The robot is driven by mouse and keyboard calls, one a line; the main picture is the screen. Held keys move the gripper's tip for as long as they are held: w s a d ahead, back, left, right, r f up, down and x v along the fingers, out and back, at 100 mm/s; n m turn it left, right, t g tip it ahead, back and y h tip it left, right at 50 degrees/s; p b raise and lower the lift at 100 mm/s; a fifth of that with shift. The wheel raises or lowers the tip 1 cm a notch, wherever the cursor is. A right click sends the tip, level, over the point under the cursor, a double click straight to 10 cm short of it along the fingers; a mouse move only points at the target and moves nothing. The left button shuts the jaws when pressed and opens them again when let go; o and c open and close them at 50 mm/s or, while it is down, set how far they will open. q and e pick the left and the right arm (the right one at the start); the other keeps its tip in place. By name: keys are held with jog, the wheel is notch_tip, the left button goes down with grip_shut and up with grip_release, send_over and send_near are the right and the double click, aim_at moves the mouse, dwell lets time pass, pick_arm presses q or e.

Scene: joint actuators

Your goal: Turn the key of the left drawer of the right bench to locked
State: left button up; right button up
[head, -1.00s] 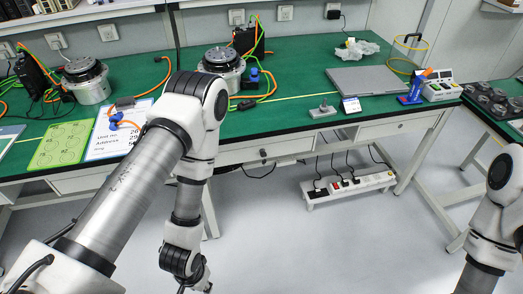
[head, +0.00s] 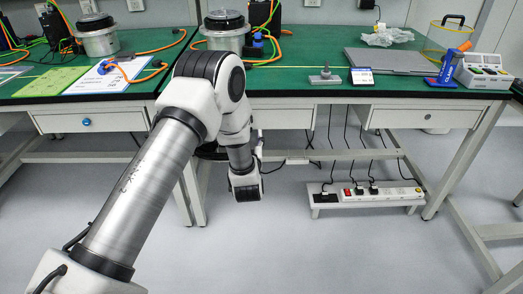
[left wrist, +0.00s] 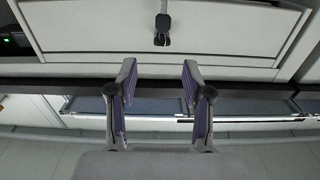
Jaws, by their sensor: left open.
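The left drawer (head: 285,117) of the right bench is partly hidden in the head view by my left arm, which also covers its lock. In the left wrist view a pale drawer front (left wrist: 90,38) fills the top. On it is a small key (left wrist: 162,24), with a pale narrow upper part and a dark lower part, pointing straight down in the picture. My left gripper (left wrist: 158,80) is open and empty, its fingers just below the key in that view and not touching it. Its fingers cannot be made out in the head view. My right gripper is out of view.
The right drawer (head: 427,117) has a round lock. A power strip (head: 366,196) with cables stands below the bench. The green benchtop (head: 300,82) holds a metal stand (head: 325,78), a small display (head: 361,76) and a grey plate (head: 400,66). The floor in front is clear.

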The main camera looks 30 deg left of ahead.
pick_arm(q)
jog(key=b+x, duration=0.1)
jog(key=x, duration=0.7)
jog(key=shift+f+b, duration=0.1)
jog(key=shift+b, duration=0.2)
jog(key=shift+s, duration=0.1)
grip_shut()
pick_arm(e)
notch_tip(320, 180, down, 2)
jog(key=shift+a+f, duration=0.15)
